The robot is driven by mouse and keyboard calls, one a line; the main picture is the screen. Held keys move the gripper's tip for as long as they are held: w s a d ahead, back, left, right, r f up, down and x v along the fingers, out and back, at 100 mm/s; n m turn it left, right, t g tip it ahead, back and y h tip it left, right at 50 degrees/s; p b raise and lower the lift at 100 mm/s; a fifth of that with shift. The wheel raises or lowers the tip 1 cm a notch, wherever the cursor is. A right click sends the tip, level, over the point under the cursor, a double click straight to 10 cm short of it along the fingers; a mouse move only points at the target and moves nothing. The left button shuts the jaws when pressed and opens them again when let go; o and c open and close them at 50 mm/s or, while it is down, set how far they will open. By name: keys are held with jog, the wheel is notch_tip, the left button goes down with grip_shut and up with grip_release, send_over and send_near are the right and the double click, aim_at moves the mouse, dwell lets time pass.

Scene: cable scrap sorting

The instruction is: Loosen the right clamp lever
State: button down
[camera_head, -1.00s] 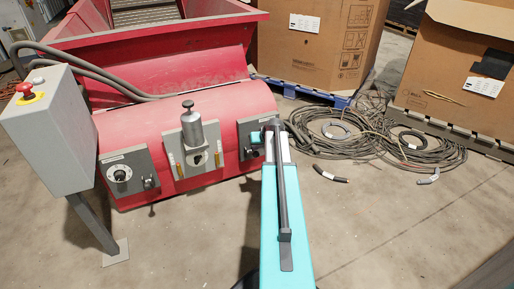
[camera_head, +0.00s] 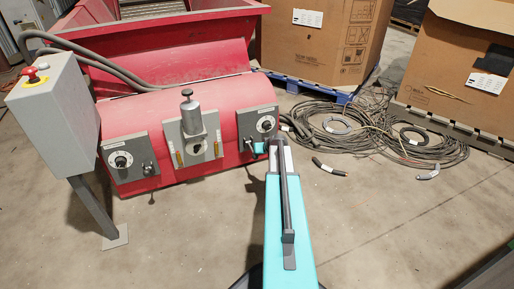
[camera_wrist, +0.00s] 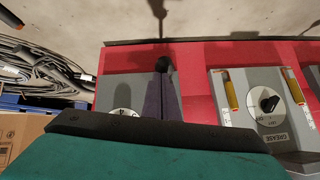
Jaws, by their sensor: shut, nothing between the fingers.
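The right clamp lever (camera_head: 248,143) is a small dark knob low on the grey right panel (camera_head: 247,122) of the red machine, below and left of a dial. My gripper (camera_head: 257,149) is right beside it in the head view and partly hides that area. In the wrist view the lever's dark round end (camera_wrist: 163,64) sits just at the tips of my gripper (camera_wrist: 161,78). The fingers are together with nothing between them. Whether they touch the lever I cannot tell. The dial (camera_wrist: 124,112) is partly hidden behind the fingers and the gripper body.
A grease unit (camera_head: 191,123) with yellow-marked tubes stands left of the right panel. The left panel (camera_head: 118,147) has its own dial and lever. A grey post box (camera_head: 53,115) with a red button is far left. Cable coils (camera_head: 345,135) lie right; the floor in front is open.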

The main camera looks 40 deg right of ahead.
jog(key=shift+a+f+b, duration=0.1)
jog(key=shift+f+b, duration=0.4)
jog(key=shift+f, duration=2.2)
jog(key=shift+w+f, duration=0.2)
jog(key=shift+f, duration=0.1)
jog(key=shift+r, duration=0.1)
jog(key=s+a+r+p, duration=0.1)
jog(key=s+r+p, duration=0.1)
jog(key=s, duration=0.3)
jog(key=s+a+r+p, duration=0.1)
jog(key=s+a+p, duration=0.1)
jog(key=s, duration=0.4)
jog(key=shift+s+r, duration=0.2)
jog(key=shift+r, duration=0.15)
jog(key=shift+a+p, duration=0.1)
jog(key=shift+p, duration=0.2)
